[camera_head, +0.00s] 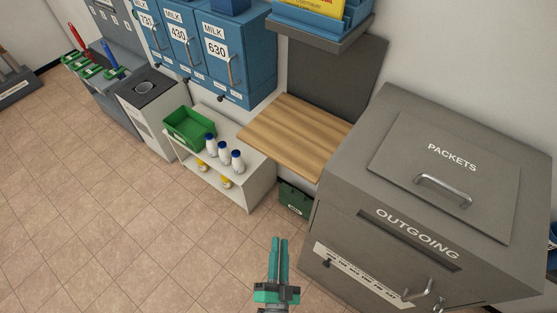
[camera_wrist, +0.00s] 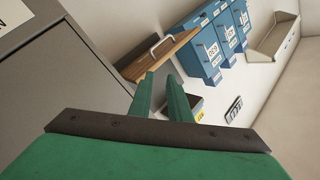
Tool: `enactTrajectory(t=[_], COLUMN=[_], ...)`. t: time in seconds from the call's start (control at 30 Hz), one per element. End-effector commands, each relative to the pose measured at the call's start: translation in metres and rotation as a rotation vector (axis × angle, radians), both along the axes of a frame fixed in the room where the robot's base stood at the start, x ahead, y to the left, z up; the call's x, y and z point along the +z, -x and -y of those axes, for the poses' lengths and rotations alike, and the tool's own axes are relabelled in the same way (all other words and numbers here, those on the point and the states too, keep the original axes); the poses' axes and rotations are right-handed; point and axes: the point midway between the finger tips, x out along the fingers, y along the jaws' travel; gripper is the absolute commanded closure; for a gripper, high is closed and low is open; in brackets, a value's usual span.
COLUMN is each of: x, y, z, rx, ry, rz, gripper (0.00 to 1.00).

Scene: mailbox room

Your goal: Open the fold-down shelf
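The fold-down shelf (camera_head: 295,137) is a light wooden board in front of a grey back panel (camera_head: 331,77). It stands out from the wall and looks about level, lowered. In the wrist view the board (camera_wrist: 158,59) shows edge-on, with a silver handle (camera_wrist: 160,43) on it. My gripper (camera_head: 279,241) is green and empty, in front of the shelf and lower in the picture, apart from it. In the wrist view a narrow gap shows between the fingers (camera_wrist: 161,77), which point toward the area below the board.
The grey outgoing box (camera_head: 375,221) with a packets lid stands close at the right. A white rack (camera_head: 236,186) with bottles and a green bin (camera_head: 189,126) stands left of the shelf. Blue milk boxes (camera_head: 212,52) hang above it. The tiled floor (camera_head: 130,220) at the left is clear.

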Motion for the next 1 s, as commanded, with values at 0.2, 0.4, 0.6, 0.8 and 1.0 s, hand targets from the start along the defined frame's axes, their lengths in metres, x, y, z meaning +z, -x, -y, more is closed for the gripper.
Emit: enactTrajectory(t=[0.2, 0.4, 0.6, 0.8, 1.0], x=[-0.014, -0.019, -0.02, -0.019, -0.014], y=[-0.086, -0.158, -0.202, -0.219, -0.243], z=[-0.006, -0.014, -0.022, -0.024, -0.018], rx=[-0.027, -0.053, -0.072, -0.078, -0.078], ry=[-0.296, -0.548, -0.705, -0.755, -0.754], rz=[0.105, 0.172, 0.205, 0.216, 0.216], gripper=[0.83, 0.83, 0.83, 0.83, 0.83])
